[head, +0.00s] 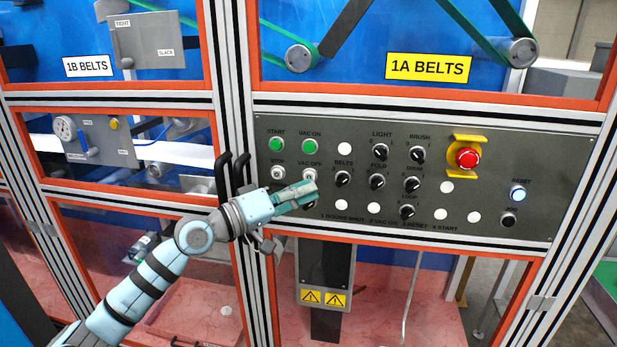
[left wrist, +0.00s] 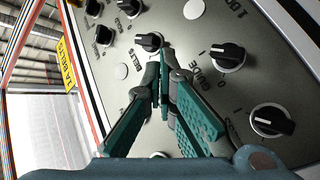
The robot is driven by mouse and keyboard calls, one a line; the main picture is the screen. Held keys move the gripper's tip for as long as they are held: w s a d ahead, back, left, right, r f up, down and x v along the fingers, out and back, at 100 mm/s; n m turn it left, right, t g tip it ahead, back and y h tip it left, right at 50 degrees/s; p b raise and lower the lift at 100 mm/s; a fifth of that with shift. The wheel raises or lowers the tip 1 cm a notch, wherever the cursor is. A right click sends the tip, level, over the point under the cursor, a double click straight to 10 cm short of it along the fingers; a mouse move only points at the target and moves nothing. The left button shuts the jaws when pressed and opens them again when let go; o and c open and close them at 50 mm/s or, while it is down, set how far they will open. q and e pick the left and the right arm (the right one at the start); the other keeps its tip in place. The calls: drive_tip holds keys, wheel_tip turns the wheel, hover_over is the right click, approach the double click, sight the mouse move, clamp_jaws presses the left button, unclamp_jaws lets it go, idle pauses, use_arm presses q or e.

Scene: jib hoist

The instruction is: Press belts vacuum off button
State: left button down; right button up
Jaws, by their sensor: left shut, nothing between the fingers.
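The control panel (head: 480,180) carries the VAC OFF button (head: 310,175), a light round button under its label, below the green VAC ON button (head: 310,146). The STOP button (head: 278,173) is just left of it. My left gripper (head: 313,188) is shut and empty, with its teal fingertips just below the VAC OFF button and partly overlapping its lower edge in the picture. I cannot tell whether they touch. In the left wrist view the shut fingers (left wrist: 161,82) point at the panel among black knobs, and the VAC OFF button cannot be made out. My right gripper is not in view.
Black selector knobs (head: 343,180) sit right of the gripper. A red emergency stop (head: 467,158) with a yellow guard and a lit RESET button (head: 518,194) are farther right. Black handles (head: 223,172) stand out at the frame post left of the panel.

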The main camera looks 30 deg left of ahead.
use_arm(q)
drive_tip(key=s+p, duration=0.1)
drive_tip(key=s+d+p, duration=0.1)
drive_tip(key=s, duration=0.1)
drive_tip(key=s+p, duration=0.1)
drive_tip(key=p, duration=0.1)
drive_tip(key=shift+s+d, duration=0.35)
idle(0.5)
